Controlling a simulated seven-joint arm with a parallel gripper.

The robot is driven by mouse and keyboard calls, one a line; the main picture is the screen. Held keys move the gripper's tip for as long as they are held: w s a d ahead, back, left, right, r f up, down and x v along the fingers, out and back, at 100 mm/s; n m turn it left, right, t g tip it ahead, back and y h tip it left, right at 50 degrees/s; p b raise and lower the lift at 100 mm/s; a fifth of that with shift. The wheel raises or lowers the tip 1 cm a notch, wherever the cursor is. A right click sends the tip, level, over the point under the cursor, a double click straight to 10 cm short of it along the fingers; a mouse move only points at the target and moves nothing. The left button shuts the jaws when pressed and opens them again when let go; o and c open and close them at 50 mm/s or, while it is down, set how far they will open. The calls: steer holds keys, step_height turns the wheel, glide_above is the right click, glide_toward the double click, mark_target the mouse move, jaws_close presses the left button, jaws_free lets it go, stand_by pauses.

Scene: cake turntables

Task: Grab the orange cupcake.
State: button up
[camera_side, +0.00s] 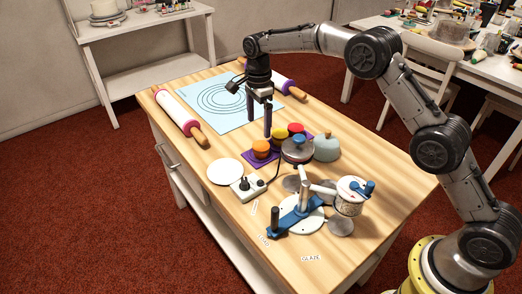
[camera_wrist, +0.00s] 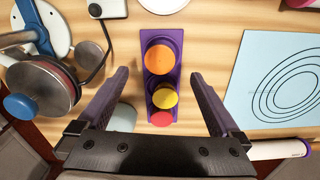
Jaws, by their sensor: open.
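The orange cupcake (camera_side: 261,148) stands at the near left end of a purple tray (camera_side: 250,160), with a yellow cupcake (camera_side: 280,136) and a red cupcake (camera_side: 296,129) in a row behind it. In the wrist view the orange cupcake (camera_wrist: 158,57) is at the top of the row, above the yellow (camera_wrist: 164,97) and red (camera_wrist: 162,118) ones. My gripper (camera_side: 260,116) points down over the table by the tray. Its fingers (camera_wrist: 161,95) are open and empty, spread to either side of the tray in the wrist view, apart from the orange cupcake.
A control box with a cable (camera_side: 247,187), a white disc (camera_side: 225,171) and a blue-armed device (camera_side: 296,213) are nearer. Rolling pins (camera_side: 181,115) flank the blue mat (camera_side: 190,92).

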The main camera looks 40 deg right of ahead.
mark_target(261, 146)
step_height(261, 146, down, 4)
steer(key=shift+d+f, duration=0.2)
steer(key=shift+f, duration=1.1)
steer(key=shift+d+f, duration=0.15)
steer(key=shift+f, duration=1.15)
steer(key=c, duration=1.4)
steer(key=shift+r, duration=0.1)
